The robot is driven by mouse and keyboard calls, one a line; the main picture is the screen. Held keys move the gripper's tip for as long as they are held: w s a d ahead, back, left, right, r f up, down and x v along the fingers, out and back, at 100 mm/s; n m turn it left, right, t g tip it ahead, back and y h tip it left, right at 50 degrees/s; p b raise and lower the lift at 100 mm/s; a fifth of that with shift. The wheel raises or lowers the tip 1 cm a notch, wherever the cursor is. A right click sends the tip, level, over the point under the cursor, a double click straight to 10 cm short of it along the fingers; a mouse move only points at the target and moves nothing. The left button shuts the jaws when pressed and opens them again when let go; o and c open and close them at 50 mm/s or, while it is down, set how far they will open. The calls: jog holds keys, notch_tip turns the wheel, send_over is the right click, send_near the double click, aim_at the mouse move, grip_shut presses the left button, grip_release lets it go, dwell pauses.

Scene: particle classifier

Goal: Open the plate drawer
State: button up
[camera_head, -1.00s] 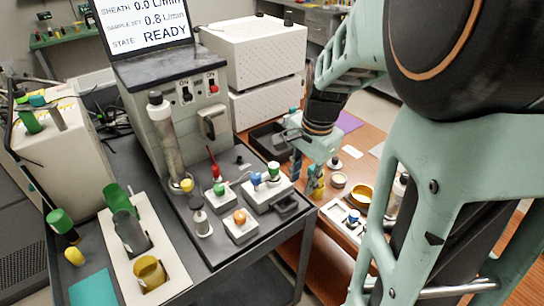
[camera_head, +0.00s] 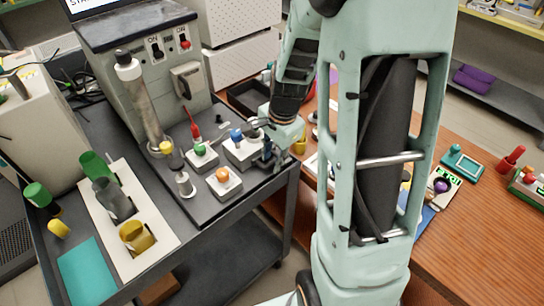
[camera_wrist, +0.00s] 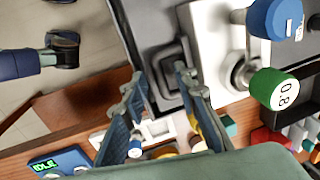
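The plate drawer appears to be the small dark square part (camera_wrist: 171,68) at the edge of the white block (camera_wrist: 212,40) in the wrist view. My gripper (camera_wrist: 158,86) is open there, with its two blue-grey fingers pointing at the dark part. The right fingertip looks close to its edge; I cannot tell if it touches.
The grey classifier (camera_head: 150,72) stands behind. The wooden desk (camera_head: 470,230) is on the right.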

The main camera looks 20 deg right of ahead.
jog(key=shift+c, duration=0.4)
grip_shut()
jog(key=shift+s, duration=0.1)
